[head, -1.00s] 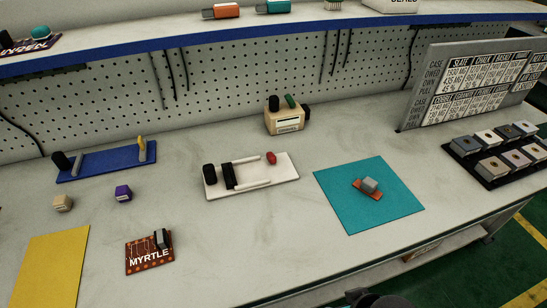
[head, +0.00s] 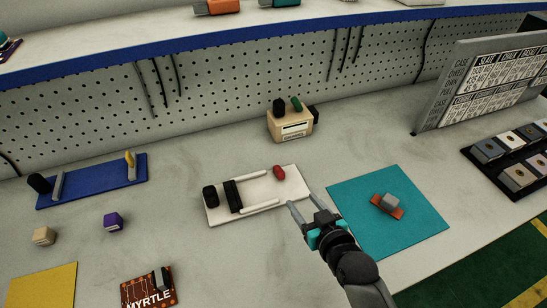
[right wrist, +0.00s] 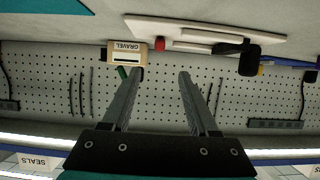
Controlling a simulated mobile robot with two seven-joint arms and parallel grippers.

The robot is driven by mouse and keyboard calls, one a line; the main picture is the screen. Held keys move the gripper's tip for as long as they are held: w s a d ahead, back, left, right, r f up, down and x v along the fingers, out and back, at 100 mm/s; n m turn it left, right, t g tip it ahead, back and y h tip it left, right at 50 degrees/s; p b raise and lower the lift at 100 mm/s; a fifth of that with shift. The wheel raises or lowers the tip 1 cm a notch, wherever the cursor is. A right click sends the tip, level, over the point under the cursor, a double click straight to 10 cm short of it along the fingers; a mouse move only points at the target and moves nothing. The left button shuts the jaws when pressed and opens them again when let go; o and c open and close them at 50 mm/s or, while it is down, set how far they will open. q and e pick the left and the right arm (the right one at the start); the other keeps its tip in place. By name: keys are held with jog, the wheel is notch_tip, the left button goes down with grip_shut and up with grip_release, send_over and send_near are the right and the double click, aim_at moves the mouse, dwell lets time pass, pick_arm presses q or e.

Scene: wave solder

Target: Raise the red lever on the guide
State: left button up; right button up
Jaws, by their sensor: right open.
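The guide (head: 268,202) is a white plate with two pale rails, a black crosspiece and a black knob at its left end. The red lever (head: 279,172) is a short red piece near the guide's far right corner. In the right wrist view, which looks upside down, the guide (right wrist: 200,33) and the red lever (right wrist: 159,43) show at the top. My right gripper (head: 302,202) is open and empty, just right of the guide and nearer to me than the lever. Its two fingers (right wrist: 158,76) show apart in the wrist view. My left gripper is out of view.
A beige box (head: 290,126) labelled GRAVEL stands behind the guide. A teal mat (head: 420,222) with a small orange-and-grey part lies to the right. A blue guide (head: 95,182) with a yellow lever stands left. The shelf (head: 230,37) overhangs the back.

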aim_at(282, 174)
jog(key=shift+w+a+f, duration=0.1)
jog(key=shift+w+a, duration=0.05)
jog(key=shift+w, duration=0.4)
jog(key=b+x, duration=0.4)
jog(key=x, duration=1)
jog(key=shift+w+b, duration=0.2)
jog(key=shift+b, duration=0.2)
grip_shut()
